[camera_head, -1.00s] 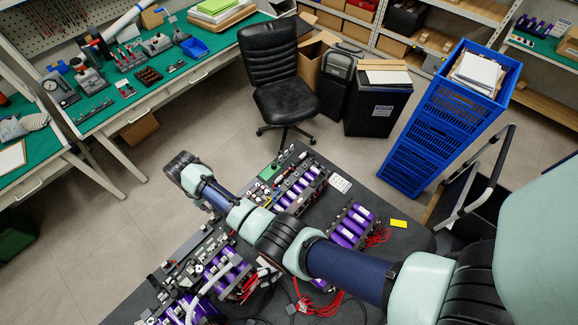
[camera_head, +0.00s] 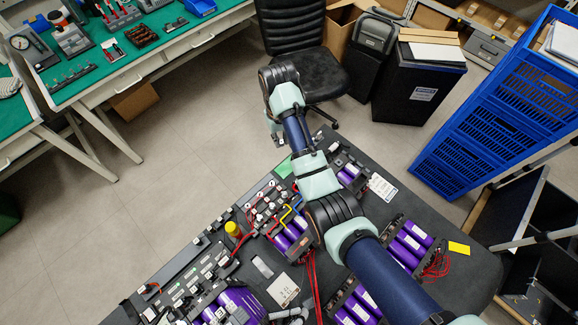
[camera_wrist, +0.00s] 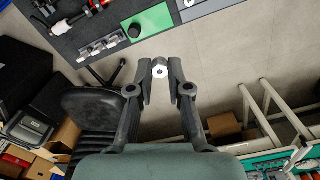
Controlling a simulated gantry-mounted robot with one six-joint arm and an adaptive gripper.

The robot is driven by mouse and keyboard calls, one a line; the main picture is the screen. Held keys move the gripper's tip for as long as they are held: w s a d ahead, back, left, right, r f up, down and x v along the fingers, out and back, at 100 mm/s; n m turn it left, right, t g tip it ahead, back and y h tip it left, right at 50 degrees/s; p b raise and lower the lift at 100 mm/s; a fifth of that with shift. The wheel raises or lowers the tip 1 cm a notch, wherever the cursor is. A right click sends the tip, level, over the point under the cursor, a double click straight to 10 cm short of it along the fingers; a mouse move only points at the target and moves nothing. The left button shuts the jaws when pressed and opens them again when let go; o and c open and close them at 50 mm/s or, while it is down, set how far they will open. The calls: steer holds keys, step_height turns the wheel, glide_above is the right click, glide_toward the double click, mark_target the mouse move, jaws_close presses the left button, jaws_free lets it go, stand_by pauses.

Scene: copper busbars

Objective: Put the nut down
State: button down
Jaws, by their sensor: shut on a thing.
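My gripper (camera_wrist: 160,75) shows in the wrist view with its two dark fingers close together. It is shut on the nut (camera_wrist: 159,71), a small pale hexagonal piece with a dark hole, held between the fingertips. In that view the nut appears against the bare floor, just off the edge of the dark worktable (camera_wrist: 65,50). In the head view my arm reaches over the far edge of the worktable (camera_head: 455,275) towards the chair. The gripper and nut are mostly hidden there behind my wrist.
A green piece (camera_wrist: 134,30) and a grey holder with metal parts (camera_wrist: 102,46) lie near the table edge. Purple cell modules (camera_head: 407,243) with red wires crowd the table. A black chair (camera_head: 295,30) and blue crates (camera_head: 490,120) stand beyond; floor lies between.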

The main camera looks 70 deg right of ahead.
mark_target(282, 144)
step_height(282, 144, down, 18)
steer(key=b, duration=0.4)
steer(key=shift+f+b, duration=0.15)
steer(key=shift+b, duration=0.15)
steer(key=c, duration=1.1)
jaws_free()
step_height(282, 144, up, 12)
steer(key=p, duration=0.4)
steer(key=shift+r+p, duration=0.25)
steer(key=shift+p, duration=0.05)
